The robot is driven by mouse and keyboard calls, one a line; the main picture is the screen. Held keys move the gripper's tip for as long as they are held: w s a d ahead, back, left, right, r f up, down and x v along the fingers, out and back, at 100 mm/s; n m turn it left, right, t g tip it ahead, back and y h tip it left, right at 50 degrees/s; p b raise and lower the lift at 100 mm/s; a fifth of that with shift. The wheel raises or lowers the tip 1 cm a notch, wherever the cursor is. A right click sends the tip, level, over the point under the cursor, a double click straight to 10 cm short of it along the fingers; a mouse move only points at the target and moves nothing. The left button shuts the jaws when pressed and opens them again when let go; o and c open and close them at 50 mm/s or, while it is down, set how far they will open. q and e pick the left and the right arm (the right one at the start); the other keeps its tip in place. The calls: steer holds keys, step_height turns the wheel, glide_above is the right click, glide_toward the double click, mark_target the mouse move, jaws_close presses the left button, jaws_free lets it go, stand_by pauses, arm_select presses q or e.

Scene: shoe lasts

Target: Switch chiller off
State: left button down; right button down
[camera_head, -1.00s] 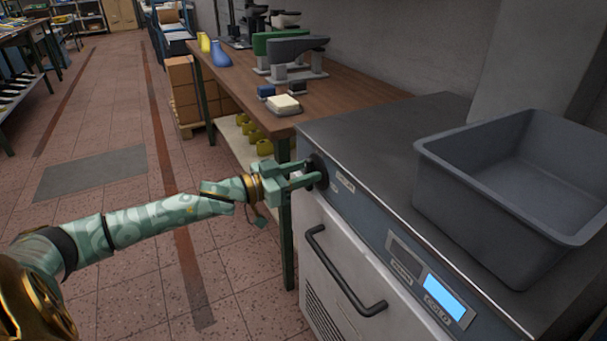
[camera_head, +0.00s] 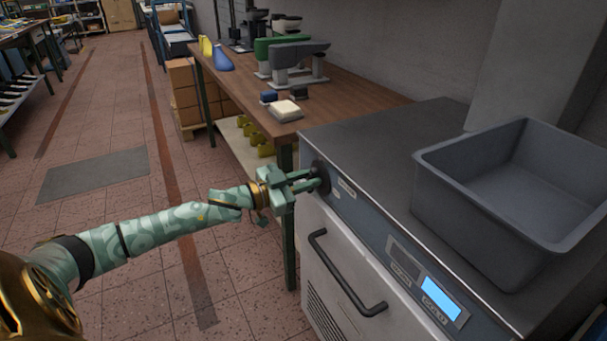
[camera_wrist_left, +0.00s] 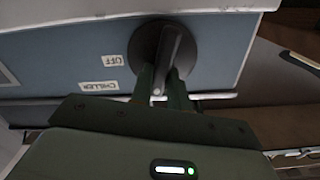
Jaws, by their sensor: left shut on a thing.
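The chiller (camera_head: 390,150) is a steel-topped cabinet with a blue-grey front panel, a black handle and a lit blue display (camera_head: 441,297). A round black knob (camera_head: 321,176) sits at the panel's left end; it also shows in the left wrist view (camera_wrist_left: 158,45). In the wrist view its raised bar stands slightly tilted, beside labels reading OFF (camera_wrist_left: 113,60) and CHILLER (camera_wrist_left: 99,87). My left gripper (camera_head: 312,181) is shut on the knob's bar, its fingers on either side of it in the wrist view (camera_wrist_left: 163,85). My right gripper is not in view.
A grey open bin (camera_head: 445,185) stands on the chiller's top at the right. A wooden workbench (camera_head: 345,105) behind holds several shoe lasts, blocks and stands. The tiled floor at left is clear around a grey mat (camera_head: 95,174).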

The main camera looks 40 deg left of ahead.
arm_select(q)
steer(key=m+p, duration=0.1)
steer(key=m, duration=0.2)
steer(key=m+p, duration=0.1)
steer(key=m, duration=0.3)
steer(key=f+m+p, duration=0.1)
steer(key=m, duration=0.2)
steer(key=shift+s+d+m, duration=0.2)
steer(key=shift+d+m, duration=0.2)
steer(key=shift+f+m, duration=0.15)
steer(key=shift+m, duration=0.8)
steer(key=shift+f+m, duration=0.1)
steer(key=shift+m, duration=0.85)
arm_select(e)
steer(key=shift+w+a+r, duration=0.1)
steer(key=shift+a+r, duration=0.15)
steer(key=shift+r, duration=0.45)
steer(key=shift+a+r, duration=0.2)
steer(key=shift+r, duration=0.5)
arm_select(q)
steer(key=c, duration=1.3)
jaws_free()
steer(key=shift+c, duration=0.2)
steer(key=shift+r, duration=0.1)
